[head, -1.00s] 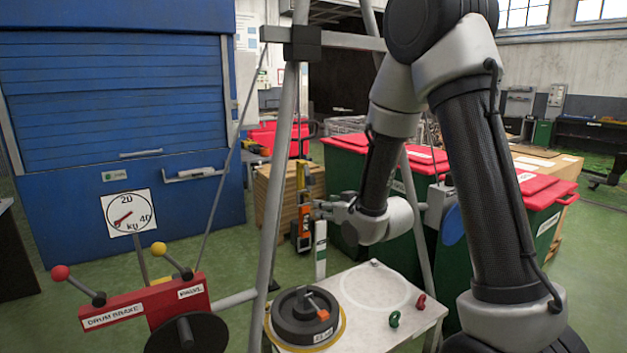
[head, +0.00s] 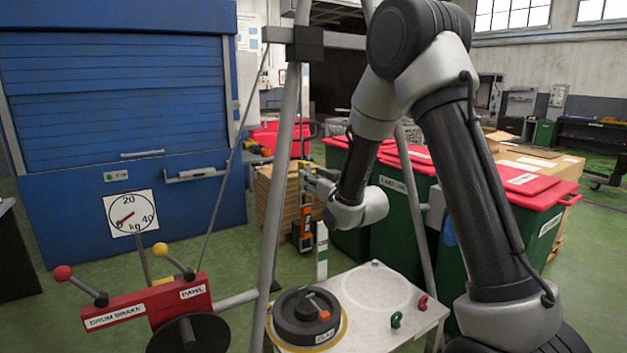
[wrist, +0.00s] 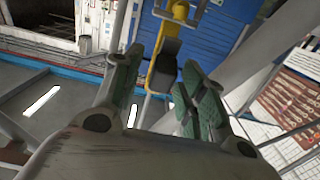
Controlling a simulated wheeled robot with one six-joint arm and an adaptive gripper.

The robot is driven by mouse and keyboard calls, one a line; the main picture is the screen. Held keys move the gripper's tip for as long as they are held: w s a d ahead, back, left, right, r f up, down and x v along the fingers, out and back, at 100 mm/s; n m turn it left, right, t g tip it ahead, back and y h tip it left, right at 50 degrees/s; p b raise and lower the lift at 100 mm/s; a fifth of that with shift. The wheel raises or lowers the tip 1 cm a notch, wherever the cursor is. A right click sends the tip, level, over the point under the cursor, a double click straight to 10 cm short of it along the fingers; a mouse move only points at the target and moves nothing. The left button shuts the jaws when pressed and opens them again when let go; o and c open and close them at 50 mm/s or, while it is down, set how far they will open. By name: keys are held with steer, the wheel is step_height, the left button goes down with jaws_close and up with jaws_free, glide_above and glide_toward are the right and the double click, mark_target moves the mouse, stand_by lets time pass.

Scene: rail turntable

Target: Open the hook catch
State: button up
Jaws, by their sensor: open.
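My gripper (wrist: 160,92) is open in the wrist view, with its green-padded fingers on either side of a grey block (wrist: 165,66). A yellow metal piece (wrist: 181,11) with a rounded end joins the top of that block and looks like the hook; I cannot tell whether the fingers touch it. In the head view my gripper (head: 313,180) is small and partly hidden by my wrist, beside the upright yellow and orange hanging part (head: 305,232) within the frame's legs. The catch is too small there to make out.
A grey frame leg (head: 283,190) stands just left of my gripper. Below is a pale table (head: 385,285) with a black weight disc (head: 306,318), a green shackle (head: 396,320) and a red one (head: 422,302). Green bins with red lids (head: 525,185) stand right. A red brake box (head: 150,305) is front left.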

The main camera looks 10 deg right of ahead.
jaws_close()
